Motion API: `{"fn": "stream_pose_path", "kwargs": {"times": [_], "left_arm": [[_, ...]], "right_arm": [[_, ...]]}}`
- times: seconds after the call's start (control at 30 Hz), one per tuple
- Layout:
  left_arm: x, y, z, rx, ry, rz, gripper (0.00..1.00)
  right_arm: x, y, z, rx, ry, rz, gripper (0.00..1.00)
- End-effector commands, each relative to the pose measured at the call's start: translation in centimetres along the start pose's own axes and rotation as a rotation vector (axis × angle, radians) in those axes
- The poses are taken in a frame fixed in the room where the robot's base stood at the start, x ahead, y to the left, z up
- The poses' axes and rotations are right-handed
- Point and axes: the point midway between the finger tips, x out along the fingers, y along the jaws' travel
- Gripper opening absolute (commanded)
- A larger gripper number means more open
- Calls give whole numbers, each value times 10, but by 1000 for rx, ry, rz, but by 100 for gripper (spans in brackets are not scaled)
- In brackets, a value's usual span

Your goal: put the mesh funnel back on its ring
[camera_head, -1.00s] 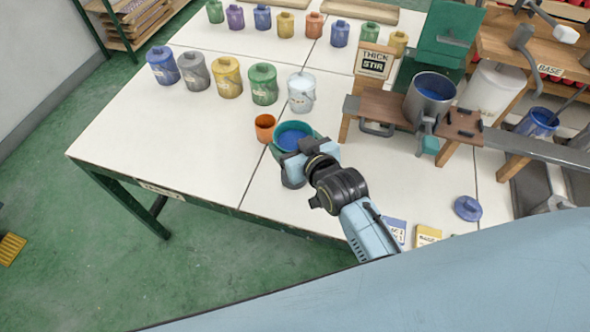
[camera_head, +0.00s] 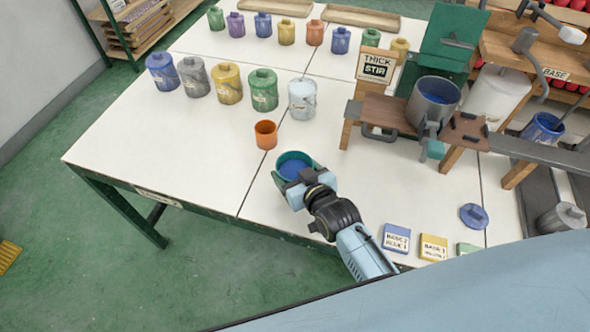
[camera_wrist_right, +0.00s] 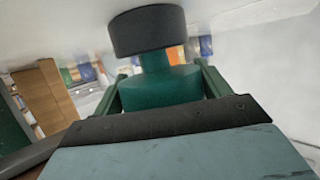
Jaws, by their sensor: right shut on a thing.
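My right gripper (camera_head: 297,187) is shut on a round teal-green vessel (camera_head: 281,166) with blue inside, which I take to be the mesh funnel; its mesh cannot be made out. It is over the white table's front part. In the right wrist view the green body (camera_wrist_right: 160,90) sits between the fingers, with a dark, wide round part beyond it. Whether it touches the table is unclear. I cannot pick out the ring for certain. A metal pot (camera_head: 434,98) with blue inside stands by the wooden stand at the right. My left gripper is not in view.
An orange cup (camera_head: 265,136) stands just behind the held vessel. A white can (camera_head: 301,101) and several coloured paint cans stand farther back. A blue lid (camera_head: 473,216) and labelled cards (camera_head: 396,238) lie at the right front.

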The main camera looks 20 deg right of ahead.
Motion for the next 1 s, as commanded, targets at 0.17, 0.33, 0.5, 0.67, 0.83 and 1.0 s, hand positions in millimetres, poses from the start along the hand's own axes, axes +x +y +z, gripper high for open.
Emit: {"fn": "stream_pose_path", "kwargs": {"times": [0.17, 0.33, 0.5, 0.67, 0.83, 1.0], "left_arm": [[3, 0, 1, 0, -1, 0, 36], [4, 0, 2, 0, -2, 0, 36], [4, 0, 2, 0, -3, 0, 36], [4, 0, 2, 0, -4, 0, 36], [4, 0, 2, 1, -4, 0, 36], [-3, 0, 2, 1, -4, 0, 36]], "right_arm": [[2, 0, 6, 0, 1, 0, 50], [4, 0, 9, 0, 0, 0, 50], [3, 0, 10, 0, -2, 0, 90], [3, 0, 10, 0, -3, 0, 98], [3, 0, 10, 0, -3, 0, 98], [-2, 0, -5, 0, -1, 0, 98]]}}
